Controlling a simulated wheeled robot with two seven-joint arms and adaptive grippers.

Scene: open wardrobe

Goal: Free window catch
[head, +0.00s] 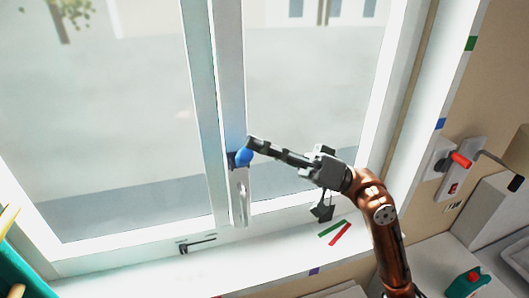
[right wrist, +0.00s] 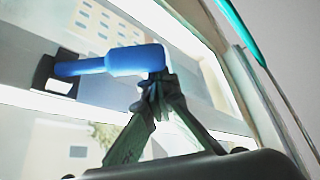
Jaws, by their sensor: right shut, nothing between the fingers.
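The blue window catch (head: 243,157) is on the window's middle upright (head: 233,85). In the right wrist view the catch (right wrist: 110,62) has a long blue handle joined to a dark mount (right wrist: 52,76). My right gripper (head: 256,145) is shut and empty, with its fingertips right by the blue catch. In the right wrist view the tips of my right gripper (right wrist: 158,88) are at the free, right end of the handle. I cannot tell whether they touch it. The fingertips overlap part of that end. My left gripper is not in view.
A white plate (head: 239,200) is below the catch. A black fitting (head: 197,243) is at the frame's foot. Green (head: 332,228) and red (head: 340,234) strips lie on the sill. A red-handled fitting (head: 460,160) is on the right wall.

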